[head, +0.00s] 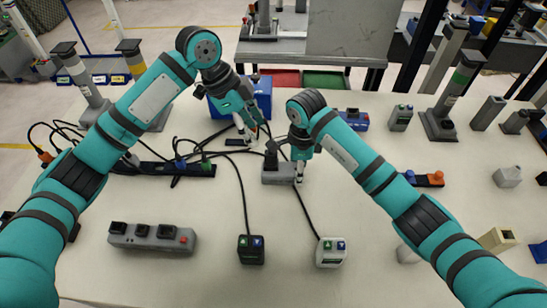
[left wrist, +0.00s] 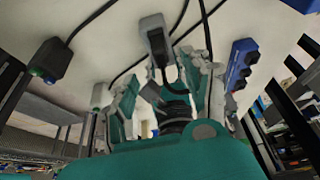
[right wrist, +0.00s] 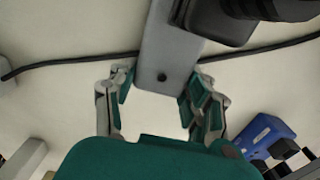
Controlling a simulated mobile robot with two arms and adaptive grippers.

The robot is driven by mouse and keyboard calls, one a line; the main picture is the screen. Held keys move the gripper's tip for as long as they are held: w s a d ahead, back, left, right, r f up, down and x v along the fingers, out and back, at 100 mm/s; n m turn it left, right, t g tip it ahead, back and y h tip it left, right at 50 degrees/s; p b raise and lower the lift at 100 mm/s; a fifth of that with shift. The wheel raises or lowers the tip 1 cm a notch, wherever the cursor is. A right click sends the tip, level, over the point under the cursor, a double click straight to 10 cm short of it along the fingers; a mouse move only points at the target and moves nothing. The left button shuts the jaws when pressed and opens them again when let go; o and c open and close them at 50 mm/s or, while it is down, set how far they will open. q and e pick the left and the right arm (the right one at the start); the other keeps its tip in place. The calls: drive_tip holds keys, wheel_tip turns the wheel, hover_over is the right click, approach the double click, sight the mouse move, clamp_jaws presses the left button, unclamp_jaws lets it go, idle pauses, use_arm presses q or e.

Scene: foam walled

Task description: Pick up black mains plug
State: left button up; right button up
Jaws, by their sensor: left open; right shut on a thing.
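The black mains plug (head: 271,158) sits on the left part of a small grey socket block (head: 278,177) at mid-table. In the right wrist view the plug (right wrist: 215,18) rises from the block (right wrist: 168,55) at the top. My right gripper (head: 300,171) is shut on the block's right end, with a finger on each side. My left gripper (head: 256,131) is open, above and behind the plug, angled down toward it.
Black cables cross the table around the block. Two switch boxes, one black (head: 251,249) and one white (head: 331,252), stand in front. A grey socket strip (head: 152,237) lies front left and a black strip (head: 178,168) behind it. A blue box (head: 241,98) is at the back.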

sight(266, 152)
use_arm(q)
drive_tip(key=x, duration=0.4)
drive_tip(key=shift+f, duration=0.25)
drive_tip(key=shift+x, duration=2.6)
drive_tip(key=shift+a+f, duration=0.1)
drive_tip(key=shift+a, duration=0.1)
clamp_jaws()
